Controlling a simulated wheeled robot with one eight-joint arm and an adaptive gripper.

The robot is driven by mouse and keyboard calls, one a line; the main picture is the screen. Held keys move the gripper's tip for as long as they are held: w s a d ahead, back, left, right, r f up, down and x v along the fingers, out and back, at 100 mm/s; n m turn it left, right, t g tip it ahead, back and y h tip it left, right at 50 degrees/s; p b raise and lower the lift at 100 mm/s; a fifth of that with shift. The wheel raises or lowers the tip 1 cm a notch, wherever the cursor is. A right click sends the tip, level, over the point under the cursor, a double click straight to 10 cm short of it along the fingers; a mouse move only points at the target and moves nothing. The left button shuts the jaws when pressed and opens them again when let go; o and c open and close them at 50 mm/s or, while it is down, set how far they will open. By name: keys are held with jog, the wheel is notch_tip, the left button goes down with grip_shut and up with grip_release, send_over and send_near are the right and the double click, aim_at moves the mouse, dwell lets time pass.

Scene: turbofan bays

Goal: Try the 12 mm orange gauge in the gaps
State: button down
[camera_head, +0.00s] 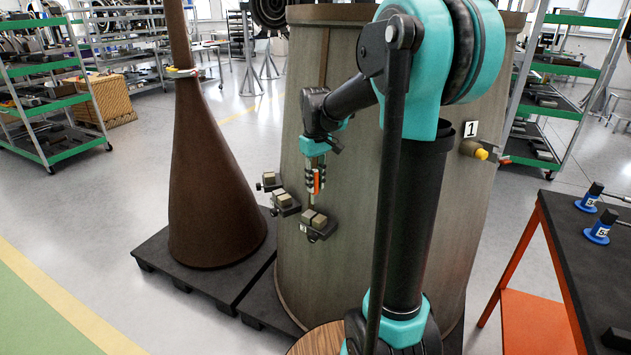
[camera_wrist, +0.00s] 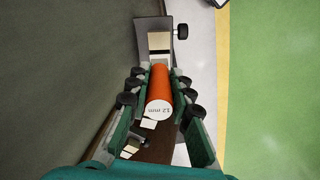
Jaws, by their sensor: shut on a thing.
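My gripper (camera_head: 316,180) is shut on the orange gauge (camera_head: 317,184), with its jaws around the gauge's sides. In the wrist view the gauge (camera_wrist: 160,85) shows a pale end face marked "12 mm", between the two fingers (camera_wrist: 161,96). Fixtures with paired tan blocks stand out from the big drum's wall: an upper one (camera_head: 269,180), a middle one (camera_head: 285,201) and a lower one (camera_head: 316,223). The gauge is above and close to the lower one in the head view. One block (camera_wrist: 159,41) shows beyond the gauge in the wrist view. I cannot tell whether the gauge touches any block.
The drum (camera_head: 345,255) carries a "1" label and a yellow-tipped fitting (camera_head: 477,151). A brown cone (camera_head: 210,205) stands on a dark pallet (camera_head: 160,262) to the left. A dark-topped table (camera_head: 590,265) with blue-based items is at right. Floor at front left is clear.

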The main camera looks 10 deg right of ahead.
aim_at(315, 193)
jog(key=shift+f, duration=2.4)
jog(key=shift+f, duration=0.3)
jog(key=shift+r, duration=3)
jog(key=shift+s, duration=0.1)
dwell(0.4)
